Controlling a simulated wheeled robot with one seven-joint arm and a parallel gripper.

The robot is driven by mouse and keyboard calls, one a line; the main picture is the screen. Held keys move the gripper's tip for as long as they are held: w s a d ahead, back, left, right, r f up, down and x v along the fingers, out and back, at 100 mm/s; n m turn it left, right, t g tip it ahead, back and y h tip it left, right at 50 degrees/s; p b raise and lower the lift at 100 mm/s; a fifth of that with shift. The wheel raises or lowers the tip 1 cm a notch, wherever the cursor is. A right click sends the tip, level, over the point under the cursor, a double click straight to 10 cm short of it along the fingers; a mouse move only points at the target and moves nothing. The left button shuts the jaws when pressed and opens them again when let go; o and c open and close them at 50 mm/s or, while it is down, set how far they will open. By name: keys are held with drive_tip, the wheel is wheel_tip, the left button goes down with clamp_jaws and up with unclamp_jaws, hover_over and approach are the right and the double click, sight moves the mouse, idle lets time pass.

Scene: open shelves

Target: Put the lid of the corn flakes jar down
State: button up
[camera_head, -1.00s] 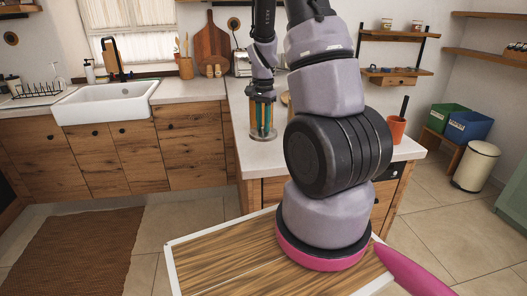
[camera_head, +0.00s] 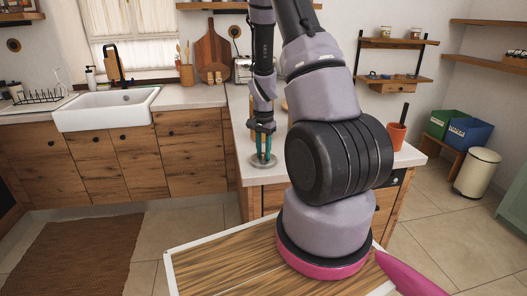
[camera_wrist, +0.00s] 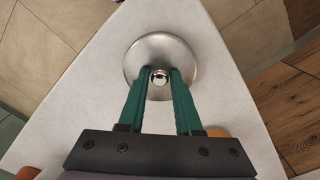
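The lid (camera_head: 262,160) is a round silver metal disc with a small knob in its middle. It lies flat at or just above the white counter (camera_head: 290,172), near the corner; I cannot tell if it touches. My gripper (camera_head: 264,158) points down over it, with teal fingers. In the wrist view the fingertips (camera_wrist: 161,74) stand on both sides of the knob and appear closed on it, above the lid disc (camera_wrist: 160,50). The corn flakes jar cannot be made out clearly; my arm hides part of the counter.
An orange pot (camera_head: 396,136) stands on the counter to the right, beyond my arm. A toaster (camera_head: 242,70) and cutting boards (camera_head: 212,52) are at the back. The counter corner around the lid is clear, with its edges close by.

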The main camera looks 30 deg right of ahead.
drive_tip(key=shift+o, duration=0.9)
wheel_tip(320, 180, up, 12)
wheel_tip(320, 180, up, 17)
drive_tip(key=n+t+y, duration=0.1)
drive_tip(key=n+t, duration=0.3)
hover_over(263, 154)
drive_tip(key=s+a, duration=0.7)
drive_tip(key=a, duration=0.1)
drive_tip(key=s+a+r+n+t, duration=0.1)
drive_tip(key=s+a+r+n, duration=0.1)
drive_tip(key=s+r, duration=0.2)
drive_tip(key=s+a+r+n+t+y, duration=0.1)
drive_tip(key=s+a+r+n+t, duration=0.1)
drive_tip(key=s, duration=0.6)
wheel_tip(263, 154, up, 2)
drive_tip(key=shift+s+a, duration=0.25)
drive_tip(key=shift+a, duration=0.3)
